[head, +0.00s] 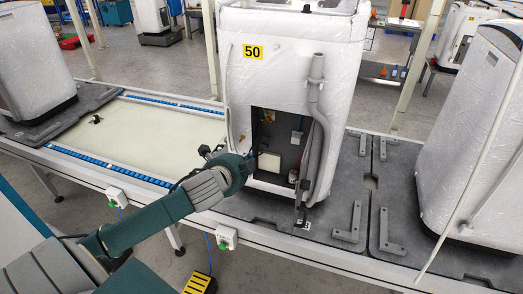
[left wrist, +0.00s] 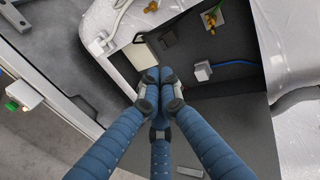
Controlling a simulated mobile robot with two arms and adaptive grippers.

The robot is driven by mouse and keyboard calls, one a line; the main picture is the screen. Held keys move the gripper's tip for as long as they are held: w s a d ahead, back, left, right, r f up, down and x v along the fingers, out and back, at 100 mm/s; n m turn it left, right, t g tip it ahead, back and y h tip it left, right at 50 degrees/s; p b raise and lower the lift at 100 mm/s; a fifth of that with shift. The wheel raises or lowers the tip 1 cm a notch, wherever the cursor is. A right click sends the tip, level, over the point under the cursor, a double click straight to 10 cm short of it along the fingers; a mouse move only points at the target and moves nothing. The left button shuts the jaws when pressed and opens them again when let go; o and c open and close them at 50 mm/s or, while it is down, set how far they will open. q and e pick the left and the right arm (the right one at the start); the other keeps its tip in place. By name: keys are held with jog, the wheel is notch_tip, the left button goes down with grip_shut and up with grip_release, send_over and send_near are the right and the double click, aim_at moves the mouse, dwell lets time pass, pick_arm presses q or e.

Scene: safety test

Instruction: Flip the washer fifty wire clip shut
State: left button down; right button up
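Washer fifty (head: 290,62) stands in the middle, wrapped in clear film, with a yellow "50" label (head: 253,52) and an open dark service bay (head: 288,122) low on its front. My left gripper (head: 260,153) is at the bay's left side. In the left wrist view its blue fingers (left wrist: 154,80) come together at the tips, beside a cream block (left wrist: 139,54), with nothing seen between them. A small pale clip-like piece (left wrist: 202,71) with a blue wire (left wrist: 234,63) sits right of the fingertips, apart from them. Whether it is open or shut is unclear.
A grey drain hose (head: 313,120) hangs at the bay's right. Brass-coloured fittings (left wrist: 209,21) are inside the bay. Other wrapped washers stand left (head: 32,60) and right (head: 475,130) on the line. A bare pale conveyor section (head: 135,132) lies left of washer fifty.

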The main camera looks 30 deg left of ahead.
pick_arm(q)
jog(key=p, duration=0.2)
send_near(265, 142)
jog(key=w+f, duration=0.4)
jog(key=shift+a+f, duration=0.2)
jog(key=shift+a, duration=0.15)
pick_arm(e)
jog(key=shift+w+d+r, duration=0.1)
jog(key=shift+w+r, duration=0.15)
jog(key=shift+r, duration=0.25)
jog(key=shift+w+d+r, duration=0.1)
jog(key=shift+w+r, duration=0.15)
jog(key=shift+r, duration=0.25)
pick_arm(q)
jog(key=shift+s, duration=0.1)
pick_arm(e)
jog(key=shift+f, duration=0.1)
pick_arm(q)
jog(key=f+t+b, duration=0.1)
jog(key=b, duration=0.3)
jog(key=w+f+t+b, duration=0.1)
jog(key=t+b, duration=0.1)
jog(key=b, duration=0.2)
jog(key=shift+a+y+b, duration=0.15)
jog(key=shift+y+b, duration=0.15)
pick_arm(e)
notch_tip(265, 142, down, 8)
jog(key=shift+a+f, duration=0.15)
jog(key=shift+a, duration=0.05)
jog(key=shift+s, duration=0.1)
